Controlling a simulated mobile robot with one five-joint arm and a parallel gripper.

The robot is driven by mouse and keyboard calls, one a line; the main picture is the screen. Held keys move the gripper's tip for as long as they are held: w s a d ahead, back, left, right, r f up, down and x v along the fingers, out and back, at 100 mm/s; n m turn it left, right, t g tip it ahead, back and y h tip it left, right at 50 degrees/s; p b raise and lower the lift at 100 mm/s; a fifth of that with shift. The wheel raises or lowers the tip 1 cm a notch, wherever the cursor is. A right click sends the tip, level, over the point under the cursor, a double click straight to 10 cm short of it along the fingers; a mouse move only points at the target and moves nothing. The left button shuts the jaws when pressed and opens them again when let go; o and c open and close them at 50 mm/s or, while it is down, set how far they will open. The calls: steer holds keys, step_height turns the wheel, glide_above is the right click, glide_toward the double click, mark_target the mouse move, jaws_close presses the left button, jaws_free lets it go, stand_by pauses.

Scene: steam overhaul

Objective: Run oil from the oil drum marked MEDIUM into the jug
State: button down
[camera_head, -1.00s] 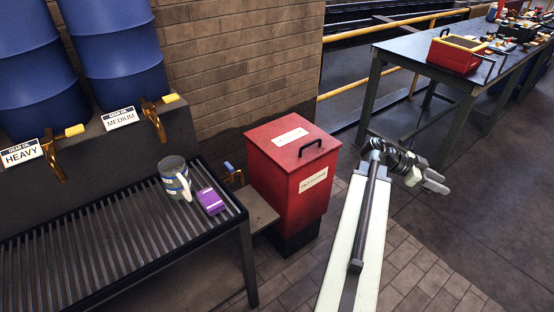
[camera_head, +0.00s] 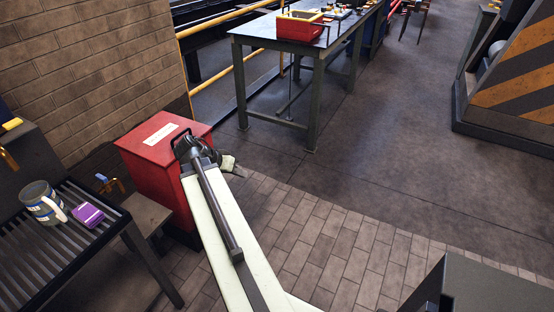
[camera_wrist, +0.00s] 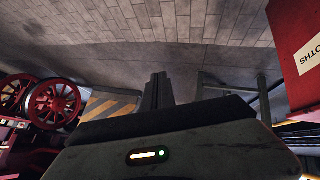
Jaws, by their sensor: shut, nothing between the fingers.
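The jug (camera_head: 40,201), grey with a blue-and-white band and a pale handle, stands upright on a slatted bench at the left. The yellow-handled brass tap (camera_head: 8,159) of the MEDIUM drum is cut by the left edge, behind the jug. Its label is out of view, and only a sliver of the blue drum shows. My gripper (camera_head: 231,166) is in front of the red bin's right side, well right of the jug and touching neither jug nor tap. In the wrist view my gripper's fingers (camera_wrist: 157,91) are together and empty.
A purple packet (camera_head: 88,215) lies beside the jug on the slatted bench (camera_head: 75,258). A small blue-handled tap (camera_head: 108,184) is behind it. The red bin (camera_head: 150,190) stands between bench and arm. A worktable (camera_head: 262,33) is at the back. The paved floor at right is open.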

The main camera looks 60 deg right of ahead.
steer(key=w+a+f+n+t+y, duration=0.2)
steer(key=w+a+n, duration=0.35)
steer(key=a, duration=0.65)
steer(key=w+a+f+n+t+y, duration=0.1)
steer(key=w+a+f+n+y, duration=0.2)
steer(key=w+a, duration=0.7)
steer(key=s+a+n+y, duration=0.1)
steer(key=a+n, duration=0.7)
steer(key=a, duration=1.5)
steer(key=shift+s+f+y, duration=0.15)
steer(key=shift+f+y, duration=0.2)
steer(key=shift+y, duration=0.25)
